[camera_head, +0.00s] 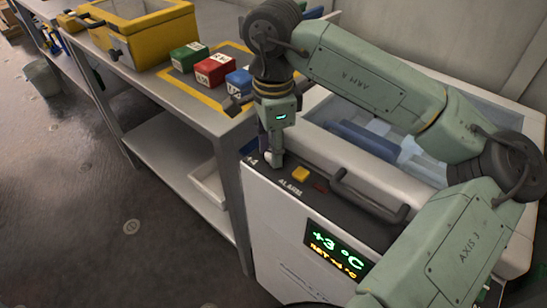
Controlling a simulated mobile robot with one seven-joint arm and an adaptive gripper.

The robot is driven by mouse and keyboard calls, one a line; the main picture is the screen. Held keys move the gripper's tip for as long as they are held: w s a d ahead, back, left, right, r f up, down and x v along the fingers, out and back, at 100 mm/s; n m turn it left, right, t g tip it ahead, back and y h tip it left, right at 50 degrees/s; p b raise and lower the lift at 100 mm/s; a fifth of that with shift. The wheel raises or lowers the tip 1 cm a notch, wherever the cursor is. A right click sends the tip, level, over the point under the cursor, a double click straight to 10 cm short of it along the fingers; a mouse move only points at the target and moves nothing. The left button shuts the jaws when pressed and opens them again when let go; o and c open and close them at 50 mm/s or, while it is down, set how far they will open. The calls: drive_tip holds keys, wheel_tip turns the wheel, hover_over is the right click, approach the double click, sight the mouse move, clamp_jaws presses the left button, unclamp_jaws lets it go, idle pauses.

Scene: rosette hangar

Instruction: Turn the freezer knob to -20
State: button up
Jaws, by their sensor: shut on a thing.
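The freezer (265,215) is a white chest with a dark top strip and a pale lid. Its display (338,250) reads +3 °C in green, with a smaller yellow SET line below that I read as about +4 °C. My gripper (275,158) points down at the left end of the dark strip, shut on the freezer knob. The knob is mostly hidden by the fingers. A "+4" mark shows just left of the fingers. A yellow button (300,174) marked ALARM sits just right of my gripper.
A grey workbench (215,118) at left carries green (187,56), red (215,70) and blue (239,80) blocks and a yellow box (150,35). A white bin (208,185) sits on its lower shelf.

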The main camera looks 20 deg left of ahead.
drive_tip(key=m+b, duration=0.3)
drive_tip(key=m, duration=0.2)
drive_tip(key=shift+w+f+m+b, duration=0.1)
drive_tip(key=shift+m+b, duration=0.2)
drive_tip(key=shift+b, duration=0.05)
drive_tip(key=m+b, duration=0.2)
drive_tip(key=m, duration=0.3)
drive_tip(key=shift+m, duration=0.3)
drive_tip(key=o, duration=1.2)
drive_tip(key=shift+r, duration=4.15)
